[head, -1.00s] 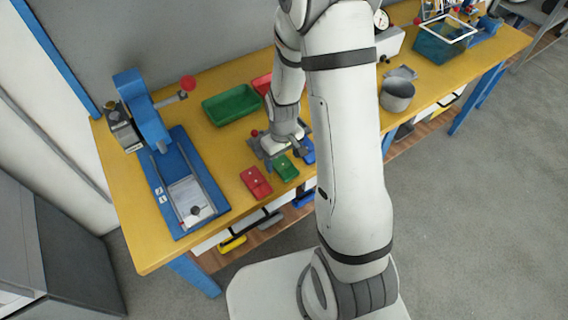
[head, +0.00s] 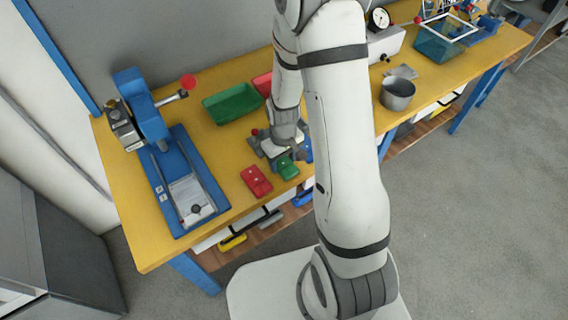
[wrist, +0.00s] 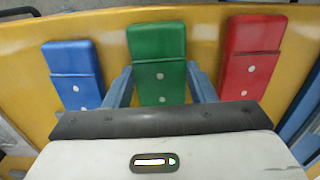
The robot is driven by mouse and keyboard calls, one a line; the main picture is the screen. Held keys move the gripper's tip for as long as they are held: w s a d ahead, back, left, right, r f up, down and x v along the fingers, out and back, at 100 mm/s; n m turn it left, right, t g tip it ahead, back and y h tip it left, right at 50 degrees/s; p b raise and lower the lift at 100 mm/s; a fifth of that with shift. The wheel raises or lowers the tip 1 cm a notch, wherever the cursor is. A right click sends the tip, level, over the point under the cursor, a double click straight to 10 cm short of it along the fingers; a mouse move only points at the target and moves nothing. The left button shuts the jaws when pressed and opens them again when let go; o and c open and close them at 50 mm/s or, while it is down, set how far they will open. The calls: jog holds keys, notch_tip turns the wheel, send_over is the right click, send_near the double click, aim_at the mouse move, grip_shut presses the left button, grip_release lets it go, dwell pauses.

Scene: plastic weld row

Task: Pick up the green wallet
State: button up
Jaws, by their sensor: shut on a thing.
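The green wallet (wrist: 158,55) lies between the two fingers of my gripper (wrist: 160,85) in the wrist view, with its lower end hidden by the gripper body. In the head view the green wallet (head: 287,168) shows at the front of the yellow bench, just in front of my gripper (head: 284,157). The gripper is shut on the wallet. I cannot tell whether the wallet is lifted off the bench.
A red wallet (wrist: 252,60) lies to one side and a blue wallet (wrist: 73,70) to the other, both close to the fingers. A green tray (head: 234,104) and a blue press (head: 150,120) stand on the bench (head: 130,215). A metal pot (head: 397,94) stands to the right.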

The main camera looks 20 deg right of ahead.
aim_at(283, 162)
jog(key=shift+r, duration=0.1)
jog(key=shift+c, duration=0.3)
notch_tip(283, 162, up, 10)
jog(key=shift+b, duration=0.35)
